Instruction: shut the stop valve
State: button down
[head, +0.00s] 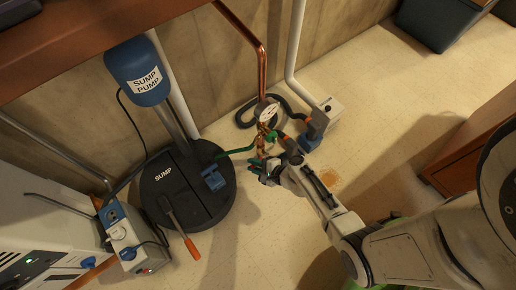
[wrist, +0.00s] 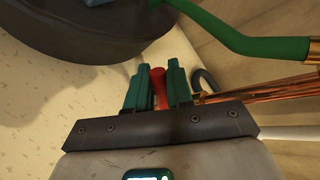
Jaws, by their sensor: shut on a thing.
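The stop valve is part of the copper and brass fittings (head: 264,129) at the foot of the copper pipe in the head view. My gripper (head: 262,169) is low beside these fittings, its teal fingers pointing left. In the wrist view my gripper (wrist: 158,88) has its fingers closed on either side of a red handle (wrist: 160,86), which appears to be the valve's. The fingers hide part of the handle. Its joint to the valve body is not clearly visible, so I cannot tell its exact angle.
A green hose (head: 239,151) runs left from the fittings, close to my gripper; it also shows in the wrist view (wrist: 255,45). The black sump lid (head: 155,195) is left. A white box (head: 326,106) stands right of the pipe. Floor below my gripper is clear.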

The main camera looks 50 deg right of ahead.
jog(key=shift+w+a+f+n+g+h+b, duration=0.1)
jog(key=shift+a+f+n+g+h+b, duration=0.15)
jog(key=shift+f+n+h, duration=0.5)
jog(key=shift+a+f+n+g+h+b, duration=0.1)
jog(key=shift+a+f+n+g+h, duration=0.25)
jog(key=shift+f, duration=0.55)
jog(key=shift+w+a+f+n+g+h+b, duration=0.1)
jog(key=shift+f+n+g+h+b, duration=0.1)
jog(key=shift+f+n+h, duration=0.55)
jog(key=shift+f, duration=0.15)
jog(key=c, duration=1.2)
grip_release()
jog(key=shift+d, duration=0.1)
jog(key=shift+o, duration=0.2)
jog(key=shift+s, duration=0.1)
jog(key=p+v, duration=0.4)
jog(key=v, duration=0.6)
jog(key=shift+s+a, duration=0.25)
